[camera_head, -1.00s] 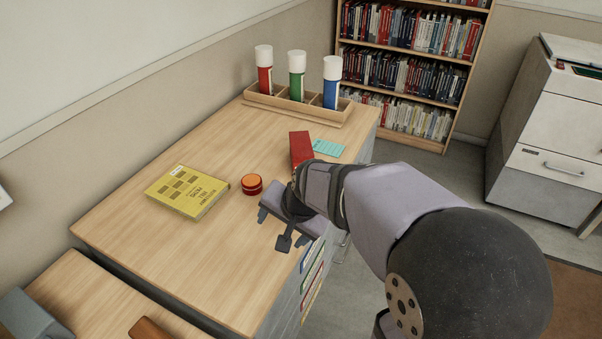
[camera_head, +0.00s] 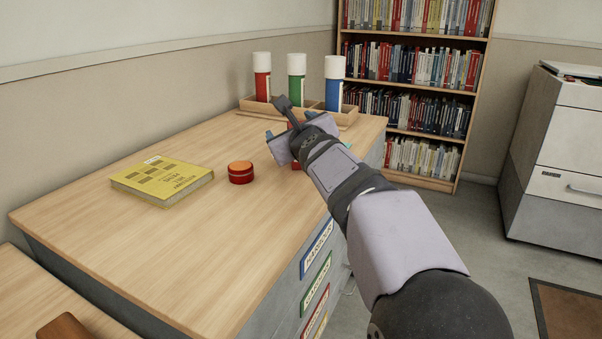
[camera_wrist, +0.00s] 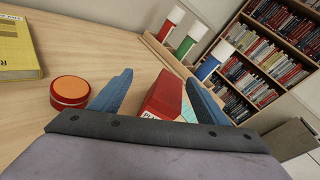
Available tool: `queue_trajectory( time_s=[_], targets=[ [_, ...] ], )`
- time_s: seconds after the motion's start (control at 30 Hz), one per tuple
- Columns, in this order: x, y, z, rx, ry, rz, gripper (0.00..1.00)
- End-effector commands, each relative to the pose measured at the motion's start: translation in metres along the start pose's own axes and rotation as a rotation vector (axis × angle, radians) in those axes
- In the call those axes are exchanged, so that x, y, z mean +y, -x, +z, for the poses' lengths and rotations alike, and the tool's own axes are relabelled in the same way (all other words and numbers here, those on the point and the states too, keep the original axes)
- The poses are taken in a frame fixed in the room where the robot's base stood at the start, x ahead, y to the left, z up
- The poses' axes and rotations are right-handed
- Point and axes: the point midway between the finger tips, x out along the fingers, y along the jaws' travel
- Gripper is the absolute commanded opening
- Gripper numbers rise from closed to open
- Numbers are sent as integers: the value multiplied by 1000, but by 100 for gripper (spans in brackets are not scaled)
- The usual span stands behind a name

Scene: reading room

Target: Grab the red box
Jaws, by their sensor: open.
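The red box (camera_wrist: 162,97) is a slanted rectangular block on the desk in the wrist view. It lies ahead of my gripper (camera_wrist: 160,77), between the lines of the two blue fingers, with its near end partly hidden by the gripper body. My gripper is open, and nothing is visibly clamped in it. In the head view my gripper (camera_head: 284,146) is over the back right of the desk and hides most of the red box; only small red patches show around it.
A round red tin with orange top (camera_head: 240,172) and a yellow book (camera_head: 162,181) lie to the left. A wooden rack (camera_head: 349,115) with red, green and blue tubes stands behind. A teal paper (camera_wrist: 188,112) is beside the box. The desk's front left (camera_head: 150,265) is clear.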

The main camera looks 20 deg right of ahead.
Motion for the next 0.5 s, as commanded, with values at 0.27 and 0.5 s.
queue_trajectory(
  time_s=[0.27,0.5],
  targets=[
    [-27,-8,-8,-109,-334,-116,69],
    [-36,-7,-4,-136,-410,-137,69]
  ],
)
